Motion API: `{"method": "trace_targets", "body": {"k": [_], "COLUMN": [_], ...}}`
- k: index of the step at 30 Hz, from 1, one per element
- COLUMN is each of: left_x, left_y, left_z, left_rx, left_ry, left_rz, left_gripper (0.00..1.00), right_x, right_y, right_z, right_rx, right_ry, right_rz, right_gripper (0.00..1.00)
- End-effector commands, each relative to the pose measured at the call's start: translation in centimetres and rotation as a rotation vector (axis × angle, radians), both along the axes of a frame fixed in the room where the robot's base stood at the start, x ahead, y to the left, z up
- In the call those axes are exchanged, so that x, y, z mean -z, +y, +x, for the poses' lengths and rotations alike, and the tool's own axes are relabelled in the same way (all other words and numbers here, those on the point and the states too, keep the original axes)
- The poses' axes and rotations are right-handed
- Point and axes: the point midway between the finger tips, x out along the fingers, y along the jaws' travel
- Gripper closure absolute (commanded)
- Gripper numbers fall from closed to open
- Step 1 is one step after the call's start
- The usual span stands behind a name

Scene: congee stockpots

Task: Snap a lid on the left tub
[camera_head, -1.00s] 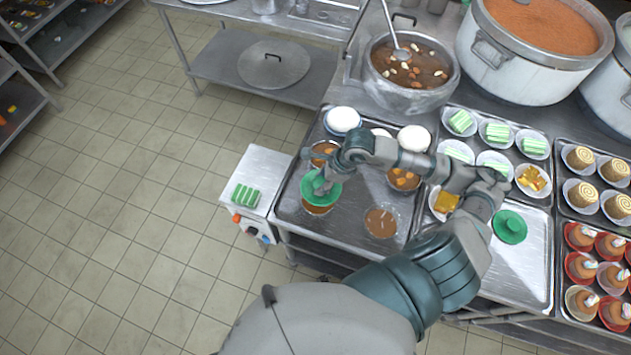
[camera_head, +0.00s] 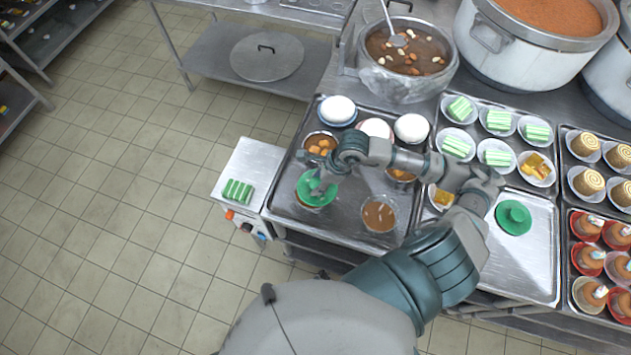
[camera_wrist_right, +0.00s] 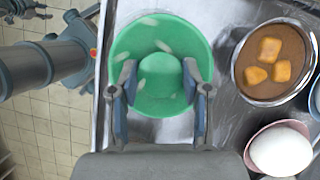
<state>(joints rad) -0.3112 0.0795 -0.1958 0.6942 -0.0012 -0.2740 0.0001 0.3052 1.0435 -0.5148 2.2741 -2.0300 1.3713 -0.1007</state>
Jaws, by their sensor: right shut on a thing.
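A green lid (camera_head: 311,190) with a raised round knob sits over the left tub, level or nearly so. The tub is almost wholly hidden beneath it; I cannot tell whether the rim is snapped in. My right gripper (camera_head: 322,188) is shut on the lid's knob; in the right wrist view its two fingers (camera_wrist_right: 161,100) stand on either side of the knob. The right tub (camera_head: 379,215), filled with brown congee, stands open on the same tray. A second green lid (camera_head: 514,217) lies on the tray at the right. Part of my left arm shows at the wrist view's left; its gripper is unclear.
The metal tray (camera_head: 345,238) also holds bowls (camera_head: 320,144) of brown food with orange pieces and several white buns (camera_head: 411,128). Stockpots (camera_head: 406,60) and dessert trays stand behind and right.

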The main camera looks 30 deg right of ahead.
Motion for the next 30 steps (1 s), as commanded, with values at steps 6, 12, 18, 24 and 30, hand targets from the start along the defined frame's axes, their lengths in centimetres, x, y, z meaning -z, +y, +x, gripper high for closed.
{"method": "trace_targets", "body": {"k": [6, 12, 18, 24, 30], "left_x": [0.0, 0.0, -0.1, -0.1, -0.1], "left_y": [-0.4, 0.1, 1.1, 1.1, -0.7], "left_z": [0.0, 0.1, 0.1, 0.1, 0.1], "left_rx": [-0.001, 0.001, 0.004, 0.004, -0.002], "left_ry": [-0.001, -0.001, -0.001, -0.001, 0.000], "left_rz": [-0.005, 0.001, 0.014, 0.014, -0.009], "left_gripper": [0.60, 0.60, 0.60, 0.60, 0.60], "right_x": [-0.3, -0.3, -0.3, -0.4, -0.7], "right_y": [0.9, 1.1, 0.9, 1.2, 2.0], "right_z": [0.0, 0.0, 0.0, 0.0, 0.0], "right_rx": [-0.003, -0.003, -0.002, -0.001, -0.001], "right_ry": [-0.002, -0.002, -0.001, -0.001, -0.001], "right_rz": [-0.005, -0.004, 0.002, 0.003, -0.001], "right_gripper": [0.72, 0.72, 0.72, 0.72, 0.72]}}
